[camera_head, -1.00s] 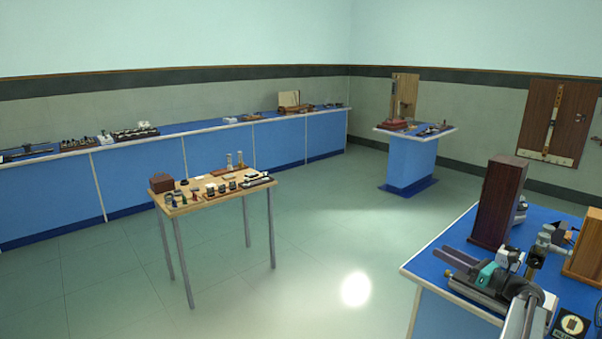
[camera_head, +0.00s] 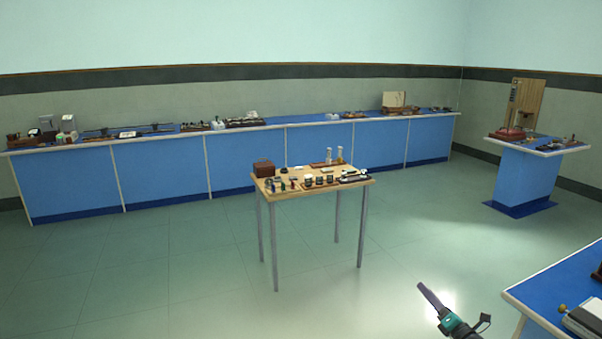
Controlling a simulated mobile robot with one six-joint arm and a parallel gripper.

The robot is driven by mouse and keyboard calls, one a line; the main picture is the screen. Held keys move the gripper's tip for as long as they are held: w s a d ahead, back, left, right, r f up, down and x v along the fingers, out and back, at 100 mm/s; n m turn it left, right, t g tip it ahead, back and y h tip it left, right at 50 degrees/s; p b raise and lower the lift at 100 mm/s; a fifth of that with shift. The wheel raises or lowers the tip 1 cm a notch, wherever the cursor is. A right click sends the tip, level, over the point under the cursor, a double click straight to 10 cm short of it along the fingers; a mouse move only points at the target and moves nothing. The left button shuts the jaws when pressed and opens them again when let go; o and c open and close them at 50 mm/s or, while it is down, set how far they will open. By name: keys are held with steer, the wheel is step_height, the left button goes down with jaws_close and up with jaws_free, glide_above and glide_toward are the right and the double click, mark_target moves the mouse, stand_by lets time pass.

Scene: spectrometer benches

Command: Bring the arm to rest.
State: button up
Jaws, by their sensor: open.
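My gripper (camera_head: 424,290) shows at the lower right in the head view, at the end of my arm. It has dark fingers and a teal part behind them. It points up and left in the picture, over the bare floor. The fingers are seen nearly edge-on, so the gap between them is hard to make out. Nothing shows in its grasp. Most of my arm is cut off by the lower picture edge.
A blue-topped bench (camera_head: 545,287) is close on the right of my gripper. A small wooden table (camera_head: 290,199) with several items stands in mid-floor. A long blue bench (camera_head: 250,160) lines the back wall; a pedestal bench (camera_head: 525,178) stands right. Floor (camera_head: 170,275) at left is clear.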

steer(key=a+f+m+g+h+b, duration=0.2)
steer(key=a+f+m+h, duration=0.2)
steer(key=a+f+m, duration=0.7)
steer(key=s+a+f+m+g+h, duration=0.1)
steer(key=s+a+f+g, duration=0.2)
steer(key=f, duration=0.4)
steer(key=s+a+f+m+g+h, duration=0.1)
steer(key=s+a+f+m, duration=0.1)
steer(key=s+a+f, duration=0.35)
steer(key=s+a+f+m+g, duration=0.1)
steer(key=s+a+f+g, duration=0.1)
steer(key=f, duration=0.7)
steer(key=s+a+f+m+g+h+b, duration=0.1)
steer(key=s+f+m+g, duration=0.35)
steer(key=s, duration=0.55)
steer(key=s+a+f+m+g, duration=0.1)
steer(key=s+f+m+g, duration=0.4)
steer(key=s, duration=0.6)
steer(key=s+a+r+m+g+y, duration=0.1)
steer(key=s+a+m+g, duration=0.2)
steer(key=s, duration=1.5)
steer(key=m+g, duration=0.2)
steer(key=g, duration=0.1)
steer(key=shift+a+r+m, duration=0.15)
steer(key=shift+r+m, duration=0.2)
steer(key=shift+r, duration=0.05)
steer(key=shift+g, duration=0.25)
